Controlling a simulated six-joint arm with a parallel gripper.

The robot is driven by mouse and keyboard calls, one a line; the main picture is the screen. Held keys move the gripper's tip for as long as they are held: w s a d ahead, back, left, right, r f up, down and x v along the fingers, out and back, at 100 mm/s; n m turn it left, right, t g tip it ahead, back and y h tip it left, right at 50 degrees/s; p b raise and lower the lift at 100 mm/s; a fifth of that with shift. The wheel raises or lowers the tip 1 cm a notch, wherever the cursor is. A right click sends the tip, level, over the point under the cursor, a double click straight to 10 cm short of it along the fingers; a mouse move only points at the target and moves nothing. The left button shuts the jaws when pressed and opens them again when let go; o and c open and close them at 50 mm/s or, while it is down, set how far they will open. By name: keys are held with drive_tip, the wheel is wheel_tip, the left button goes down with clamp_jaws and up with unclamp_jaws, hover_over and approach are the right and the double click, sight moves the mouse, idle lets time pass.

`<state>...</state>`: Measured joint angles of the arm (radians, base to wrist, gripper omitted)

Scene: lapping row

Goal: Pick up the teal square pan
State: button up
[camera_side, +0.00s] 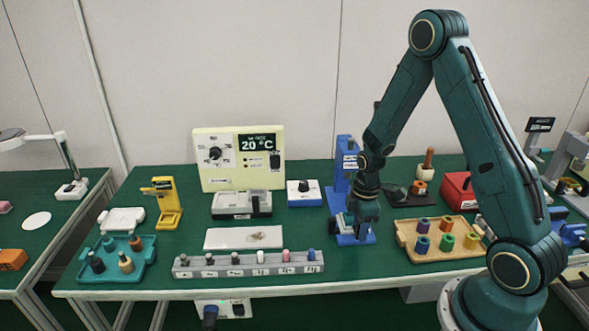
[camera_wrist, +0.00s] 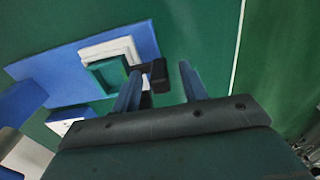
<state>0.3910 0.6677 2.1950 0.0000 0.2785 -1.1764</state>
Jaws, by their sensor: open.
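The teal square pan (camera_wrist: 106,74) shows in the wrist view at upper left, against a white square piece (camera_wrist: 122,47) on a blue base (camera_wrist: 80,65). A short black part (camera_wrist: 158,73) projects at its right side; I cannot tell whether it belongs to the pan. My gripper (camera_wrist: 160,75) is open, its two blue fingers beside the pan with the black part showing between their tips. I cannot tell whether they touch it. In the side view my gripper (camera_side: 352,226) is low over the base of the blue stand (camera_side: 343,168), and the pan is hidden or too small to make out.
A grey rack (camera_side: 248,266) with several small bottles runs along the front. A wooden tray (camera_side: 408,240) of coloured spools stands close right of my gripper. A white plate (camera_side: 240,238) and a dial box (camera_side: 304,193) lie left. A teal tray (camera_side: 110,274) is far left.

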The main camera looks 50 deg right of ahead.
idle(0.4)
clamp_jaws()
drive_tip(key=shift+r, duration=0.1)
wheel_tip(320, 180, up, 20)
idle(1.0)
idle(0.5)
